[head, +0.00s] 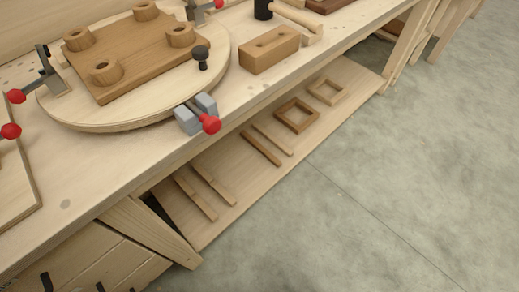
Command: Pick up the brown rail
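Several thin wooden rails lie on the lower shelf (232,213) under the workbench. The darkest brown of them is one rail (261,149) near the middle of the shelf. A lighter rail (272,140) lies close beside it, about parallel. My gripper is not in view.
The workbench top (95,190) overhangs the shelf. It carries a round board (215,75), a brown form with round posts (125,50), clamps with red knobs (211,124) and a wooden block (268,50). Square frames (281,122) lie farther along the shelf. The grey floor (400,170) at right is clear.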

